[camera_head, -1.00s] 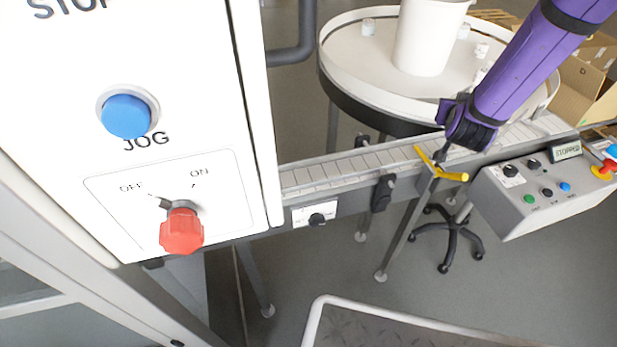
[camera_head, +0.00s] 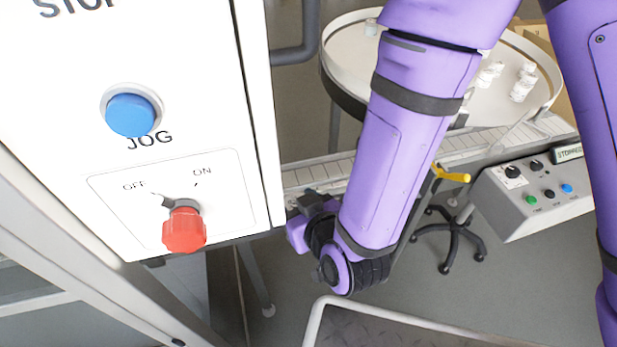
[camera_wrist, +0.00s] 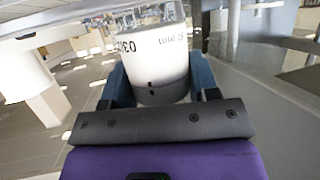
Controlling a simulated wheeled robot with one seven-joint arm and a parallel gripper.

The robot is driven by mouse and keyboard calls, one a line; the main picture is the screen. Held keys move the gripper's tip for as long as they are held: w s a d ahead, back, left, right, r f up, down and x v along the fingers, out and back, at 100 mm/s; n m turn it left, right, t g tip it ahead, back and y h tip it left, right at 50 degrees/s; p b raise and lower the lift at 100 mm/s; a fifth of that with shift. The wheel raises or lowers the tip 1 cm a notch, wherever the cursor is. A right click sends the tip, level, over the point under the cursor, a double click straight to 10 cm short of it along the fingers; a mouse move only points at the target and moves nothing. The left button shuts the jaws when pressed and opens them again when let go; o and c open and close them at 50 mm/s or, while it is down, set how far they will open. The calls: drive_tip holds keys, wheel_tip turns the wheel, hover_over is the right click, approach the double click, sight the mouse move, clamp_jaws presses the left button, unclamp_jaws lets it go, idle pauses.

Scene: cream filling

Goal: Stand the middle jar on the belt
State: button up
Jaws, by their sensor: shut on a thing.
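In the wrist view a white jar (camera_wrist: 155,55) with dark print sits between the two bluish fingers of my gripper (camera_wrist: 160,88), which is shut on it. The print reads upside down in that view. In the head view my gripper (camera_head: 310,205) is at the near side of the belt (camera_head: 345,168), close to the white cabinet. The held jar is hidden there, and I cannot tell whether it touches the belt. Several white jars (camera_head: 522,88) stand on the round table behind the belt.
The white cabinet (camera_head: 225,215) with a blue button and red knob stands just left of my gripper. A yellow bar (camera_head: 455,175) crosses the belt's right part. A grey control box (camera_head: 530,195) is at the right. The round table's rim (camera_head: 345,92) lies behind.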

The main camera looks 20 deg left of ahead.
hover_over(301, 162)
drive_tip(key=s+d, duration=0.3)
drive_tip(key=shift+s+a+f, duration=0.1)
drive_tip(key=shift+a+f, duration=0.1)
drive_tip(key=shift+f, duration=0.5)
drive_tip(key=f, duration=0.3)
drive_tip(key=shift+w+f, duration=0.15)
drive_tip(key=shift+w, duration=0.25)
drive_tip(key=shift+f, duration=0.15)
drive_tip(key=shift+f, duration=0.35)
drive_tip(key=o, duration=1)
drive_tip(key=shift+c, duration=0.2)
drive_tip(key=shift+r, duration=0.15)
